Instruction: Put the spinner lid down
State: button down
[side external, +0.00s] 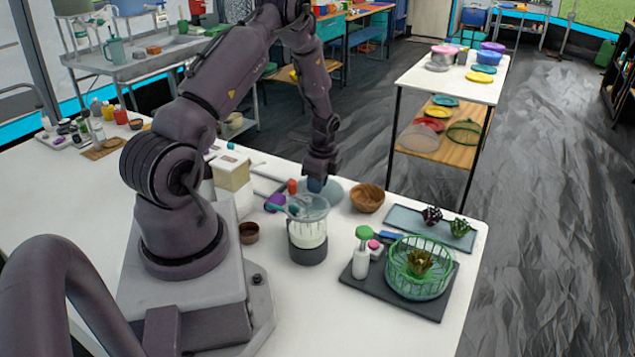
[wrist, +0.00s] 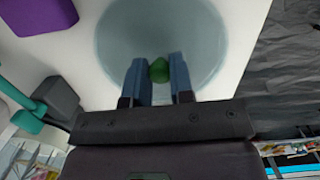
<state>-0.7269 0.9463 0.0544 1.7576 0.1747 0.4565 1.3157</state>
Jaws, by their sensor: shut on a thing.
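The spinner lid (wrist: 112,42) is a wide, clear bluish disc with a green knob (wrist: 158,72) at its middle. My gripper (wrist: 157,66) has its two fingers on either side of the knob and is shut on it. In the side view the lid (side external: 333,193) shows partly behind and beside my gripper (side external: 318,184), low over the white table. I cannot tell whether it touches the table. The spinner bowl with its green basket (side external: 398,245) stands uncovered on a dark tray (side external: 428,305) at the right, with a green leafy thing (side external: 420,260) in it.
A clear jug (side external: 308,225) stands in front of the lid, and a wooden bowl (side external: 367,198) is close on its right. A purple thing (wrist: 38,15) lies left of the lid in the wrist view. A blue-grey tray (side external: 405,220) with dark plants is behind the spinner.

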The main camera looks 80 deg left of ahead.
jog(key=shift+f, duration=0.15)
jog(key=c, duration=1)
grip_release()
